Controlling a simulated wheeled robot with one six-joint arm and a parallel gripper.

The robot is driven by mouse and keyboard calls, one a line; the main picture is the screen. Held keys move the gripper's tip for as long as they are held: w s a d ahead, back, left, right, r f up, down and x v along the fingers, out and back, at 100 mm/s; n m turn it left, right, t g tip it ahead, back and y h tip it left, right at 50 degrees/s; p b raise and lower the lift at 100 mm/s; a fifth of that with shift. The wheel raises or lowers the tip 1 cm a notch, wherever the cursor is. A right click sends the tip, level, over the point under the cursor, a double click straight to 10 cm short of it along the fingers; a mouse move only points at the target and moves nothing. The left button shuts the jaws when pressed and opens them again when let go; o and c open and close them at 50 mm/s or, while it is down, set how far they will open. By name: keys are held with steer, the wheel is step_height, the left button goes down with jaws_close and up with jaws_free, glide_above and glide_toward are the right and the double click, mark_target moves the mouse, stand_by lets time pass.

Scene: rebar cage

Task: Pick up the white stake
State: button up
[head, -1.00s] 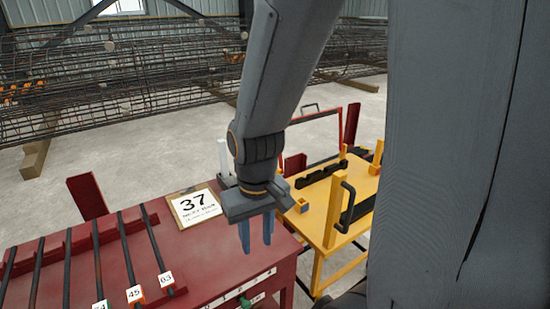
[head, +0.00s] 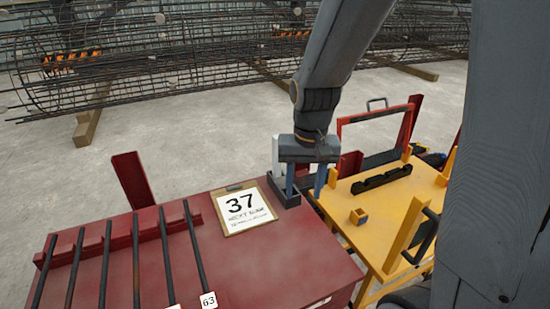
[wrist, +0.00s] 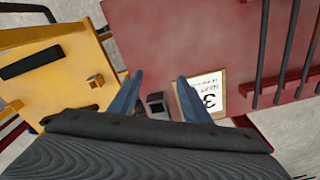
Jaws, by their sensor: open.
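The white stake (head: 276,156) stands upright in the head view at the far right corner of the red table (head: 290,255). Its foot is at a dark holder (head: 287,197). My gripper (head: 305,187) points down, open and empty, just right of the stake, and partly overlaps the holder in this view. In the wrist view, the dark holder (wrist: 157,104) lies between the two blue fingers of my gripper (wrist: 160,79). I cannot make out the white stake clearly there, nor whether a finger touches anything.
A clipboard marked 37 (head: 244,208) lies beside the holder. Several dark bars (head: 135,260) lie on the table's left. A yellow table (head: 375,200) with a black rack (head: 382,178) and an upright handle stands to the right. Rebar cages (head: 180,60) lie behind; bare floor is between.

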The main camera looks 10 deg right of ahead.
mark_target(277, 136)
steer(key=w+m, duration=0.4)
steer(key=w, duration=0.5)
steer(key=w+r+m+p, duration=0.1)
steer(key=w+m, duration=0.3)
steer(key=w, duration=0.6)
steer(key=w+m+p, duration=0.1)
steer(key=w+m, duration=0.3)
steer(key=w, duration=0.6)
steer(key=shift+w+d+r+m+g, duration=0.2)
steer(key=shift+r+m+g, duration=0.05)
steer(key=shift+m+g, duration=0.15)
steer(key=shift+w+f, duration=0.1)
steer(key=shift+w, duration=0.05)
steer(key=shift+f, duration=0.25)
step_height(277, 136, down, 7)
steer(key=p, duration=0.3)
steer(key=shift+s+p, duration=0.3)
steer(key=shift+p, duration=0.1)
jaws_close()
